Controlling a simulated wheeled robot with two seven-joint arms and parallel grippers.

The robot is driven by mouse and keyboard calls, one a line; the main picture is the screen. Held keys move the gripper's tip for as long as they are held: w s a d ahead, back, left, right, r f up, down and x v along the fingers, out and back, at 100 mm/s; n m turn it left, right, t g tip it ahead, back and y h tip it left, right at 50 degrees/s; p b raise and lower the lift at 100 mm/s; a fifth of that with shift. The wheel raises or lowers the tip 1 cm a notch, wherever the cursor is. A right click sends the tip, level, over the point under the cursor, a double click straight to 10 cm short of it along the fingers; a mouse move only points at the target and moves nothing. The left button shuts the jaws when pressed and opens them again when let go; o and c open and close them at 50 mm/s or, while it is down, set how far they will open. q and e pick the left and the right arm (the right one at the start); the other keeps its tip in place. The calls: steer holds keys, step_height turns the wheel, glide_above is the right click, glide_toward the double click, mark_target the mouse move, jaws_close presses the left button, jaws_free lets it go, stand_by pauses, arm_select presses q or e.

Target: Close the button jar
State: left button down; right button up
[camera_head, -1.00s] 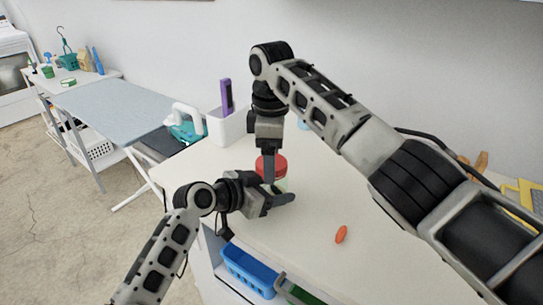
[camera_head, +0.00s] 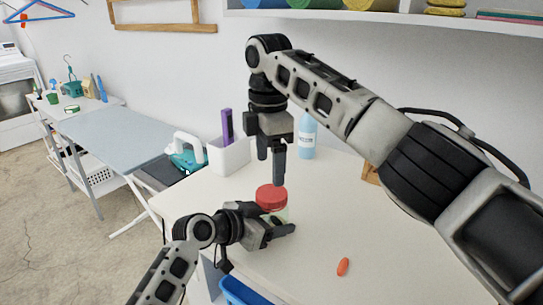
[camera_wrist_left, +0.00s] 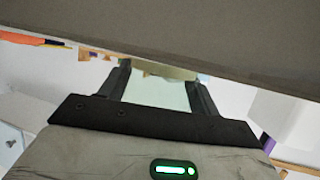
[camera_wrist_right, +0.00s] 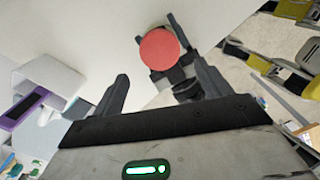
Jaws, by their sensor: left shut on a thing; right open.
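The button jar (camera_head: 283,214) stands upright on the white table, pale and see-through, with the red lid (camera_head: 271,197) on its top. In the right wrist view the lid (camera_wrist_right: 160,48) shows as a red disc from above. I cannot tell whether it is screwed tight. My left gripper (camera_head: 280,232) is shut on the jar's body from the side; in the left wrist view the pale jar (camera_wrist_left: 158,92) fills the space between its fingers. My right gripper (camera_head: 271,168) is open and empty, pointing down above the lid, apart from it.
An orange object (camera_head: 343,267) lies on the table (camera_head: 310,255) at the front right. A white holder (camera_head: 229,156) with a purple item and a blue bottle (camera_head: 307,137) stand at the back. An ironing board (camera_head: 115,140) is at the left.

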mark_target(272, 193)
steer(key=shift+d+r+n, duration=0.2)
steer(key=shift+r+n, duration=0.4)
steer(key=shift+n, duration=0.6)
steer(key=shift+f, duration=0.1)
steer(key=shift+f, duration=3.9)
steer(key=c, duration=1)
steer(key=m, duration=0.6)
steer(key=shift+w+m, duration=0.1)
steer(key=shift+m, duration=0.2)
steer(key=shift+c, duration=0.2)
